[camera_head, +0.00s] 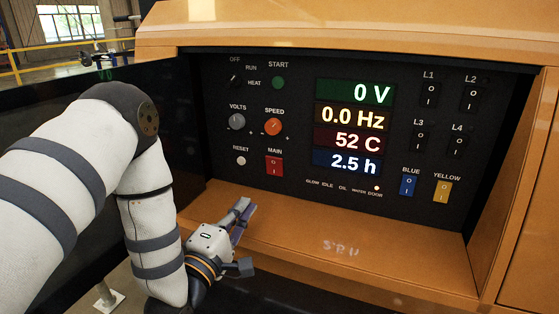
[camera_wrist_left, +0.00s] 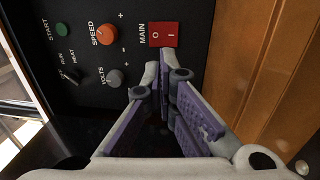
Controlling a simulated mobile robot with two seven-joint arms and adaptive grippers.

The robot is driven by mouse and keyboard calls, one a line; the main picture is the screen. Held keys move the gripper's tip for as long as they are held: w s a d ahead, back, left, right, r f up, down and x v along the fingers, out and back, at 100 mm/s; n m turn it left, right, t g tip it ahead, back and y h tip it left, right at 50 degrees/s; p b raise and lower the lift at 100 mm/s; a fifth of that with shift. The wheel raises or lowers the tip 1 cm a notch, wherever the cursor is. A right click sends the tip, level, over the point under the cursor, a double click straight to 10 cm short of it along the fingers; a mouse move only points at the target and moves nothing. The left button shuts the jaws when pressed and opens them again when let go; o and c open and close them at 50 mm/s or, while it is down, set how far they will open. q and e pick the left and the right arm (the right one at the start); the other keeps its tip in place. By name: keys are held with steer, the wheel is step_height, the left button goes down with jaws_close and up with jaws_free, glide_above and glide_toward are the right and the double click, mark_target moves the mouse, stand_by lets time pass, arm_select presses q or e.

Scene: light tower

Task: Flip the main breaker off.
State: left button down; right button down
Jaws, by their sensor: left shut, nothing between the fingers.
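The main breaker (camera_head: 274,165) is a red rocker marked O and I, under the label MAIN on the black control panel (camera_head: 300,200). I cannot tell which side of it is pressed in. My left gripper (camera_head: 247,211) is shut and empty, over the orange ledge, below and to the left of the breaker. In the left wrist view the breaker (camera_wrist_left: 164,34) is just beyond the fingertips (camera_wrist_left: 168,58), with a small gap that is hard to judge. My right gripper is not in view.
The speed knob (camera_head: 273,127), volts knob (camera_head: 237,121) and reset button (camera_head: 241,161) are near the breaker. Displays (camera_head: 354,115) read 0 V and 0.0 Hz. Blue (camera_head: 408,185) and yellow (camera_head: 442,191) rockers stand at the right. The orange ledge (camera_head: 400,265) juts out below the panel.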

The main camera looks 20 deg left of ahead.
mark_target(273, 164)
arm_select(q)
steer(key=w, duration=0.4)
steer(key=w+r, duration=0.1)
steer(key=w, duration=0.3)
steer(key=w+b, duration=0.1)
steer(key=w, duration=0.3)
steer(key=shift+w+a+r, duration=0.3)
steer(key=shift+r, duration=0.05)
steer(key=shift+w+r, duration=0.1)
steer(key=shift+w, duration=0.2)
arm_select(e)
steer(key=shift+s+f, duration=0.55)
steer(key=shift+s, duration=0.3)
arm_select(q)
steer(key=shift+a, duration=0.1)
